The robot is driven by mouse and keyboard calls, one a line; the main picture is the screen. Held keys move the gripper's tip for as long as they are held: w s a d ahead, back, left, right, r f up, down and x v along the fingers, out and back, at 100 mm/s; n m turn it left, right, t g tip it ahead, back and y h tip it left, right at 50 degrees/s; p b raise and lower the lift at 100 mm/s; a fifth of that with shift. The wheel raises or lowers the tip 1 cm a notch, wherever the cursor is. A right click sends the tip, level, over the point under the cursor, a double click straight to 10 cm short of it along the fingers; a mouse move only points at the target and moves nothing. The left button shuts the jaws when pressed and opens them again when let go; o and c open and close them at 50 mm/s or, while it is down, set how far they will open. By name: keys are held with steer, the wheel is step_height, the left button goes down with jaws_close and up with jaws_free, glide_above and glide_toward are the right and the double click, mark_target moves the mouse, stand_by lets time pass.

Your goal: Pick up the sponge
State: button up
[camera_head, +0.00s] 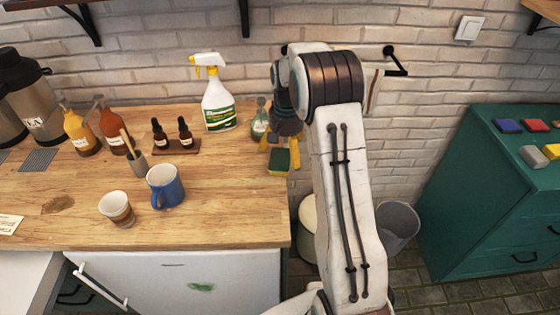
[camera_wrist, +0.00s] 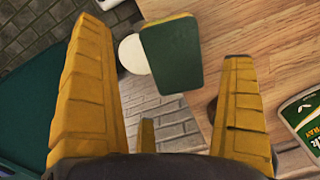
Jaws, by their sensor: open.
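The sponge (camera_head: 279,161), green on its broad face with a yellow edge, lies on the wooden counter (camera_head: 230,215) near its right end. In the wrist view the sponge (camera_wrist: 171,55) shows between and beyond the fingers. In the head view my gripper (camera_head: 284,150) hangs over the counter's right end, right at the sponge. Its yellow fingers are partly hidden by my arm and the sponge.
A spray bottle (camera_head: 219,103) and a small glass flask (camera_head: 260,122) stand close behind and left of the sponge. A blue mug (camera_head: 166,187) and a striped cup (camera_head: 117,208) stand farther left. Right of the counter are a grey bin (camera_head: 398,225) and a green cabinet (camera_head: 470,195).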

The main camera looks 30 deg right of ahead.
mark_target(285, 158)
steer(key=shift+w+f+p, duration=0.2)
steer(key=shift+f+p, duration=0.1)
steer(key=shift+f, duration=1)
steer(key=shift+w+f+p, duration=0.15)
steer(key=shift+f+p, duration=0.15)
steer(key=shift+f, duration=1)
steer(key=shift+c, duration=0.2)
steer(key=c, duration=0.5)
steer(key=shift+c, duration=0.5)
steer(key=shift+r, duration=0.1)
